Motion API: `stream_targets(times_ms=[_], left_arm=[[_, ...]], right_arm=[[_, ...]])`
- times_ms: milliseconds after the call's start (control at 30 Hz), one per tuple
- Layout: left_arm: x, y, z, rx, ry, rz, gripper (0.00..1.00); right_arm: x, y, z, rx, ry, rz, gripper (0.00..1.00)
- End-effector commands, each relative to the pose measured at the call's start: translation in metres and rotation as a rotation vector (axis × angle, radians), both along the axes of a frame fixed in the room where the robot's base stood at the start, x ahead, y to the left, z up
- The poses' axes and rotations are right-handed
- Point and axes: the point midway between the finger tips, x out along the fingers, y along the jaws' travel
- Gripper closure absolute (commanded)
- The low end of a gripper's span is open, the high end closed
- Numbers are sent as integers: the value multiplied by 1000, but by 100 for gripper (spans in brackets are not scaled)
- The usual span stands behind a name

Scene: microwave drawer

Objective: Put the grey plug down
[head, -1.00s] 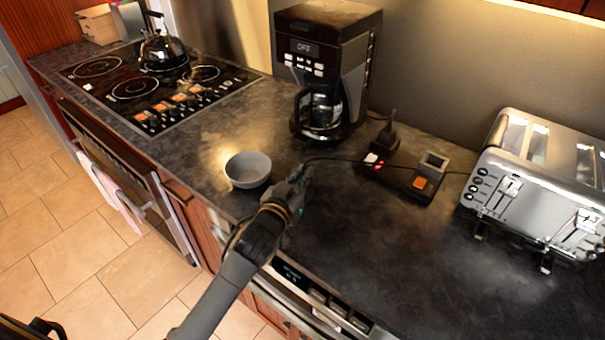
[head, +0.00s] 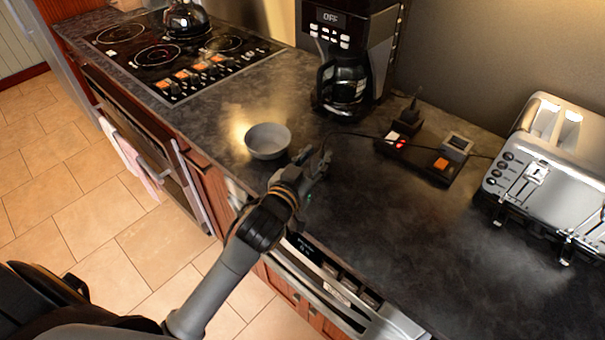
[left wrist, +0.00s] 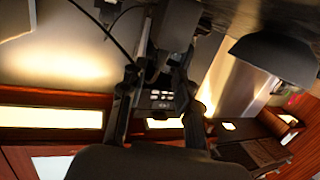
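My left gripper (head: 316,163) is over the dark counter near its front edge, just right of the grey bowl (head: 268,141). In the left wrist view, its fingers (left wrist: 160,70) close around the near end of a dark grey block, the grey plug (left wrist: 178,24). A thin black cable runs from the fingertips toward the power strip (head: 425,160). In the head view the plug is mostly hidden by the fingers, and I cannot tell whether it touches the counter. My right gripper is not in view.
The coffee maker (head: 350,60) stands behind, and the toaster (head: 550,165) is at the right. A black plug (head: 407,113) stands in the strip. The stove (head: 180,55) is at the left. The counter (head: 400,235) is clear in front of the strip.

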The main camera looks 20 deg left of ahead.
Motion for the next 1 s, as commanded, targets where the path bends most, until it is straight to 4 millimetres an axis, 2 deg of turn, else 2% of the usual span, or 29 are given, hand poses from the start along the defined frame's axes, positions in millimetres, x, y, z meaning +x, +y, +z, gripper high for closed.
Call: stream_targets(times_ms=[33,200,400,567,1000], left_arm=[[-13,1,-2,0,2,0,68],[-47,4,4,-1,2,0,68],[-72,6,8,1,1,1,68],[-78,7,10,1,1,1,68],[-78,7,10,1,0,1,68]], right_arm=[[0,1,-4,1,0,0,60],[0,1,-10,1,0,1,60],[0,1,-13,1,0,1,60],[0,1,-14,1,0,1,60],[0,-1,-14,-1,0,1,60]])
